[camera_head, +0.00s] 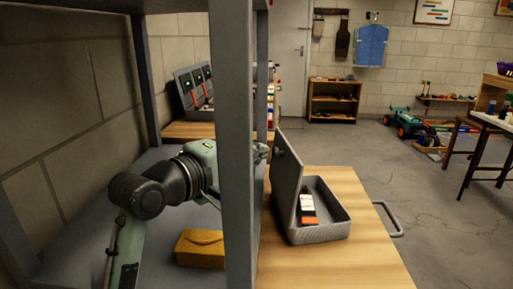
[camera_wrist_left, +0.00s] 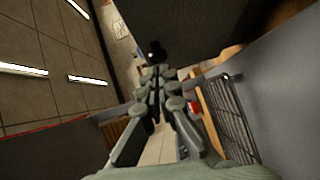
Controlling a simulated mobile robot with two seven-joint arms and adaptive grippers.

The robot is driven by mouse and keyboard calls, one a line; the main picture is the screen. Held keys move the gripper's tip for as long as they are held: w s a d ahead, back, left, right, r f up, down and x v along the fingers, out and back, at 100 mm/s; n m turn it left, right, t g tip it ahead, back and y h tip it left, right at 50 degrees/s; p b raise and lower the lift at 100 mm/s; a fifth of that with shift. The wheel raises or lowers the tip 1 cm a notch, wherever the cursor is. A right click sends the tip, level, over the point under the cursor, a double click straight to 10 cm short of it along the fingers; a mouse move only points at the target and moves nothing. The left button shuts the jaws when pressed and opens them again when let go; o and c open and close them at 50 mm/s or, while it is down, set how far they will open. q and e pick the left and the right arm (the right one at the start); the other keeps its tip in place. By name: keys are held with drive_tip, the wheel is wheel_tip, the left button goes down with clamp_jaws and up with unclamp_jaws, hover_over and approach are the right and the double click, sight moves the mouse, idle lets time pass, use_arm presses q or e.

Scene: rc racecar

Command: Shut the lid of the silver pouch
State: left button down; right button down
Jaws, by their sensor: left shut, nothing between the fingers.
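The silver pouch (camera_head: 328,232) is a grey ribbed case on the wooden table. Its lid (camera_head: 284,185) stands steeply open along the left side. A white, orange and black item (camera_head: 308,208) lies inside. My left gripper (camera_head: 261,153) shows just right of the grey post, near the lid's upper edge and on its outer side; the post hides much of it. In the left wrist view the left gripper (camera_wrist_left: 156,88) is shut and empty. A dark panel above it there may be the lid; I cannot tell if they touch. My right gripper is not in view.
A grey shelf post (camera_head: 236,150) stands between my left arm and hand. A yellow case (camera_head: 201,248) lies on the shelf. Another open grey case (camera_head: 190,95) stands behind. The wooden table (camera_head: 345,265) is clear in front of the pouch.

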use_arm(q)
drive_tip(key=shift+d, duration=0.3)
